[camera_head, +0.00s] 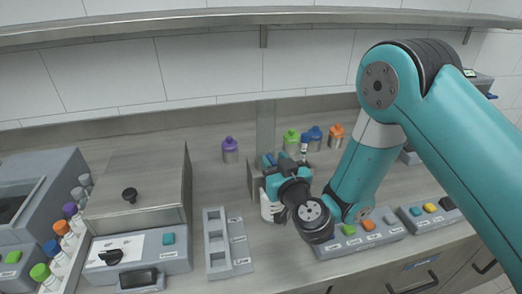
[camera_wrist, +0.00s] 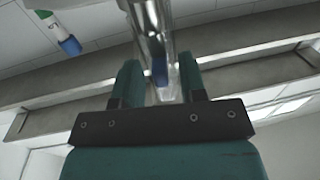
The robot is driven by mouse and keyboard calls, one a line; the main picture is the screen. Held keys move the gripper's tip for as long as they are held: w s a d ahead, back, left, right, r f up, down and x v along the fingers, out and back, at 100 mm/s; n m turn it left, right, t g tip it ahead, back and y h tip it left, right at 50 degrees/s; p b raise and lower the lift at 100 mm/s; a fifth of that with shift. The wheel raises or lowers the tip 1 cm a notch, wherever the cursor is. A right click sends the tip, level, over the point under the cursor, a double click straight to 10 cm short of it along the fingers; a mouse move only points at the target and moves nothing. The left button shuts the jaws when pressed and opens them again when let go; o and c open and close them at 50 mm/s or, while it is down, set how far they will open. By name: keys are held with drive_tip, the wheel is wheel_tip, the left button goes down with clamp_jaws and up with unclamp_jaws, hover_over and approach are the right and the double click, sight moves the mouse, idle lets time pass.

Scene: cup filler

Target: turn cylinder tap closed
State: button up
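My gripper (camera_wrist: 158,78) points up in the wrist view, its two teal fingers apart. A clear, shiny cylinder-like part with a blue piece (camera_wrist: 160,72) shows between or just behind the fingers; I cannot tell whether they touch it. In the head view my gripper (camera_head: 268,161) is by a metal box, mostly hidden behind my own wrist. A white cylindrical body (camera_head: 268,207) shows just left of my wrist. A small tube with a dark blue cap (camera_head: 305,142) stands behind it. I cannot make out the tap's handle or its angle.
Purple (camera_head: 230,150), green (camera_head: 291,140), blue and orange-capped (camera_head: 336,136) bottles stand at the back. A metal-lidded box (camera_head: 137,195) and a grey slotted tray (camera_head: 227,243) are left. A button panel (camera_head: 360,240) lies at the front right. A shelf (camera_head: 200,22) runs above.

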drive_tip(key=shift+w+a, duration=0.15)
drive_tip(key=shift+w, duration=0.15)
clamp_jaws()
